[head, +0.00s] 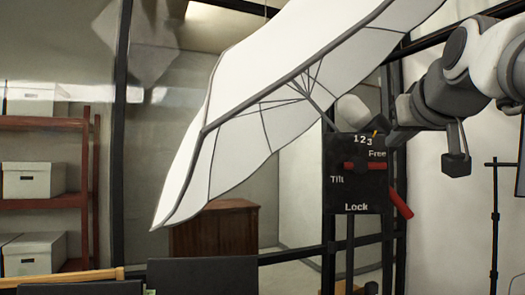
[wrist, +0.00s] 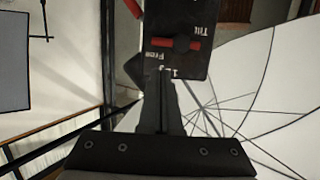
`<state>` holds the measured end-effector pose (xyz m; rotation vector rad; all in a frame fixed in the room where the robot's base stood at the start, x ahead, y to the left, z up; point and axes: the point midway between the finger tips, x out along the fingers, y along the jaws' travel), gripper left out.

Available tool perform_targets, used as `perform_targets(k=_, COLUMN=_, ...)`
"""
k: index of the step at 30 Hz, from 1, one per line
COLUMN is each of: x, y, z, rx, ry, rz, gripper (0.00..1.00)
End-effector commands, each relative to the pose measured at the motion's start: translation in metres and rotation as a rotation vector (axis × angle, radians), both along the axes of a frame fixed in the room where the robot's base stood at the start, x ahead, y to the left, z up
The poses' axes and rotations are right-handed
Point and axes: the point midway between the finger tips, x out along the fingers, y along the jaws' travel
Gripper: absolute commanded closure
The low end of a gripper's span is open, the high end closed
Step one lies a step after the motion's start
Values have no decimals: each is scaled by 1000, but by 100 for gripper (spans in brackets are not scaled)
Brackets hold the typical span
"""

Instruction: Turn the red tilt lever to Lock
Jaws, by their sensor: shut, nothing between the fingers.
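The red tilt lever (head: 365,166) is a short bar with a dark hub on a black panel (head: 340,195). It lies horizontal, between the word Tilt at left and the side under Free; Lock is printed below. The wrist view shows the lever (wrist: 188,44) upside down, ahead of the fingers. My gripper (wrist: 161,76) is shut and empty, its tips close to the panel's 1 2 3 edge and apart from the lever. In the head view my gripper (head: 388,136) is at the panel's upper right, its fingertips hard to make out.
A second red handle (head: 400,205) slants down at the panel's right edge. A large white umbrella (head: 245,125) spreads left of and above the panel. A black rail (head: 290,256) runs low beside it. Shelves with white boxes (head: 33,180) stand far left; a thin stand (head: 495,215) is at right.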

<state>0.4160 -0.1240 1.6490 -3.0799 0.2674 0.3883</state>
Motion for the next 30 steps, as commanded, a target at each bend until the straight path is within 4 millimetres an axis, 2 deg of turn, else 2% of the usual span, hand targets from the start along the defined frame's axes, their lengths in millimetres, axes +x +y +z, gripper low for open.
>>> perform_targets(k=15, x=79, y=-13, z=-20, rx=1, ry=3, rz=1, gripper=100)
perform_targets(k=21, x=92, y=-16, z=-24, rx=-1, ry=2, rz=0, gripper=100)
perform_targets(k=30, x=93, y=-16, z=-24, rx=-1, ry=1, rz=0, gripper=100)
